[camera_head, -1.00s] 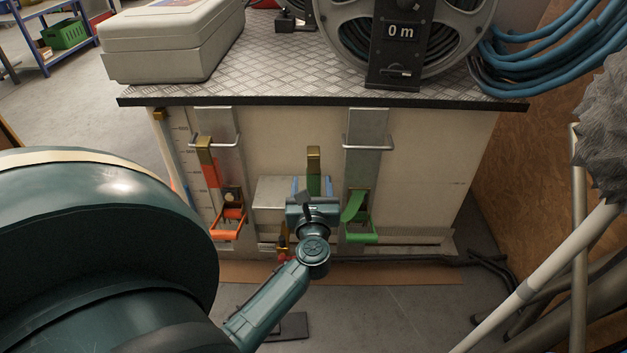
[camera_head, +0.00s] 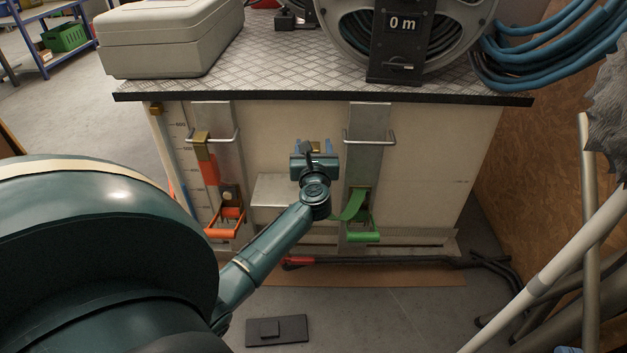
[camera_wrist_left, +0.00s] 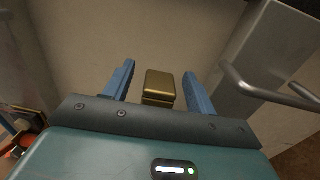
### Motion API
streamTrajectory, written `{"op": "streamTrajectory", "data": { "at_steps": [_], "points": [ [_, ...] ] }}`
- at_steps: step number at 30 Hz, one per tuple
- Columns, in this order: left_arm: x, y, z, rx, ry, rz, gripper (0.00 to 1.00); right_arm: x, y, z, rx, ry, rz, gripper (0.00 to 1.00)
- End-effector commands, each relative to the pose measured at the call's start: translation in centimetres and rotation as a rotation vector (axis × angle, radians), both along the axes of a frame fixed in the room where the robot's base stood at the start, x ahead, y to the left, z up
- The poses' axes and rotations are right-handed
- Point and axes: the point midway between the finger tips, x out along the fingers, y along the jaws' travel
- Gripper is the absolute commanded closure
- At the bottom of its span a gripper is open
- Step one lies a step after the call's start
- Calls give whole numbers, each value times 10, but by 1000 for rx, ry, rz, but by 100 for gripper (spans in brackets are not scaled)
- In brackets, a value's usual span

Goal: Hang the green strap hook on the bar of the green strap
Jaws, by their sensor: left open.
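My left gripper (camera_head: 314,147) is open in front of the cabinet, left of the green strap's bar (camera_head: 370,141). In the left wrist view, the brass-coloured strap hook (camera_wrist_left: 159,84) lies between the two blue fingers (camera_wrist_left: 159,74), with a gap on each side. The hook is hidden behind my gripper in the head view. The green strap (camera_head: 349,208) runs from the green-handled ratchet (camera_head: 361,236) up behind my wrist. The bar also shows at the right of the left wrist view (camera_wrist_left: 262,96). My right gripper is not in view.
An orange strap (camera_head: 209,172) hangs by its hook on a second bar (camera_head: 228,138) to the left. A metal box (camera_head: 270,190) is on the cabinet front. The bench edge (camera_head: 300,98) overhangs above. Pale poles (camera_head: 560,255) stand at the right.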

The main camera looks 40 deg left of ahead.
Motion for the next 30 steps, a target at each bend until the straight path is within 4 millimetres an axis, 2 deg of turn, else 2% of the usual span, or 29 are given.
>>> {"op": "streamTrajectory", "data": {
  "at_steps": [5, 25, 30],
  "points": [
    [0, 0, 0, -1, 1, -1, 44, 1, 1, 3, -4, -7, 5, 100],
    [0, 0, 0, -1, 1, 0, 98, 0, 1, 3, -4, -11, 8, 100],
    [0, -1, 0, -1, 1, 0, 100, -1, 1, 1, -4, -4, 7, 100]
  ]
}}
